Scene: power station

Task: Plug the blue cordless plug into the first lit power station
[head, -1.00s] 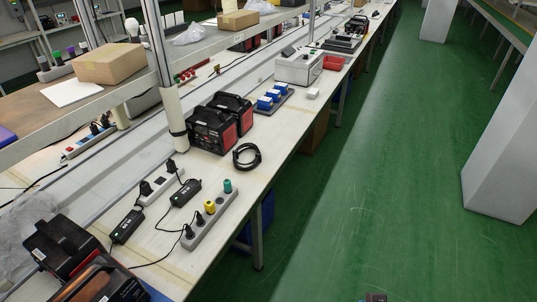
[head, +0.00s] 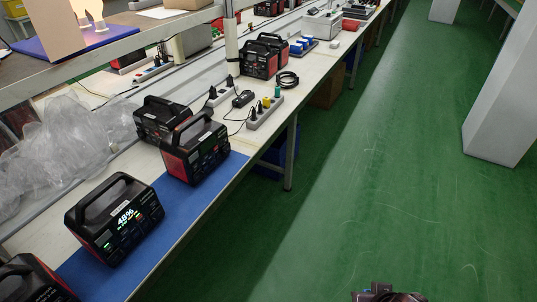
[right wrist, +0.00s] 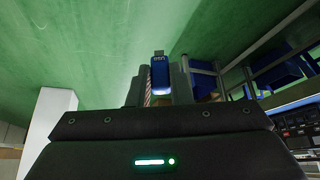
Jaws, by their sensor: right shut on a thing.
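The blue cordless plug (right wrist: 159,76) is between the fingers of my right gripper (right wrist: 161,84) in the right wrist view, with its grey prong end pointing away from the gripper. Below it in the head view is only green floor, well right of the table. A black power station (head: 115,220) with a lit display reading 48% stands on the blue mat (head: 175,228) at the near left. A small part of my right arm shows at the bottom edge of the head view. My left gripper is out of view.
Two red-and-black power stations (head: 196,146) (head: 160,120) stand behind the lit one. Another (head: 24,278) is cut off at bottom left. Crumpled clear plastic (head: 70,145) lies left. A power strip (head: 265,113) sits farther along. The aisle floor (head: 350,190) is clear.

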